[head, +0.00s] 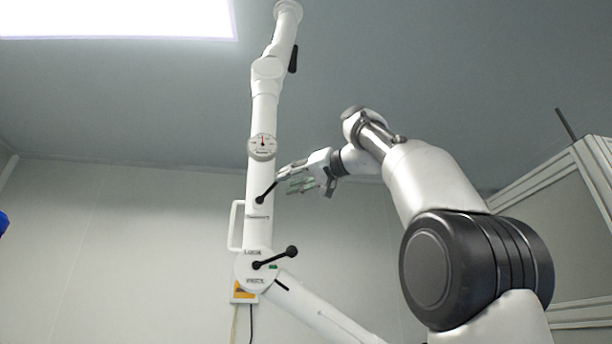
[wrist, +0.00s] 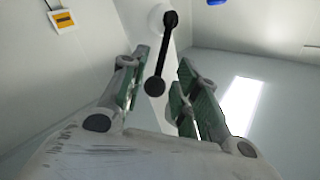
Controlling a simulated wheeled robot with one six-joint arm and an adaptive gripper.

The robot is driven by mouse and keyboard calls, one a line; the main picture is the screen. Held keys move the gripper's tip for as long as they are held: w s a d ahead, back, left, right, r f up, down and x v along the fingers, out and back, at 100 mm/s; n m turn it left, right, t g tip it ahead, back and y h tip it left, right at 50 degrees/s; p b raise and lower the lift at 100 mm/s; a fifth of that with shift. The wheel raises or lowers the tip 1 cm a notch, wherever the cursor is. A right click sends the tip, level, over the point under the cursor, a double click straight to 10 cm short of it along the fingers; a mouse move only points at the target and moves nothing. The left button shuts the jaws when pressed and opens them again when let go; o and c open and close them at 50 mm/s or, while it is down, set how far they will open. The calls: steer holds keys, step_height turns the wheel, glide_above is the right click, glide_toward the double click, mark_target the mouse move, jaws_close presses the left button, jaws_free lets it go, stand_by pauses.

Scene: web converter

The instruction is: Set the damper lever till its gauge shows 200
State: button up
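The damper lever (head: 267,192) is a short black lever on the white extraction arm (head: 262,115), slanting up to the right from its pivot. The round gauge (head: 262,147) sits above it; its needle points about straight up, and its numbers are too small to read. My gripper (head: 285,178) is just right of the lever, with its fingers toward it and overlapping its upper end. In the wrist view my gripper (wrist: 162,75) has its green-padded fingers apart, with a black knobbed lever (wrist: 162,55) showing in the gap. I cannot tell whether anything touches.
A second black lever (head: 275,258) with a round knob is on the joint below, by a LOCK label. A white handle (head: 235,225) runs along the extraction arm's left side. A yellow-and-white box (head: 244,291) is on the wall. A framed cabinet (head: 560,220) stands at the right.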

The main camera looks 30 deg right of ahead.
steer(key=v, duration=0.6)
steer(key=shift+c, duration=0.3)
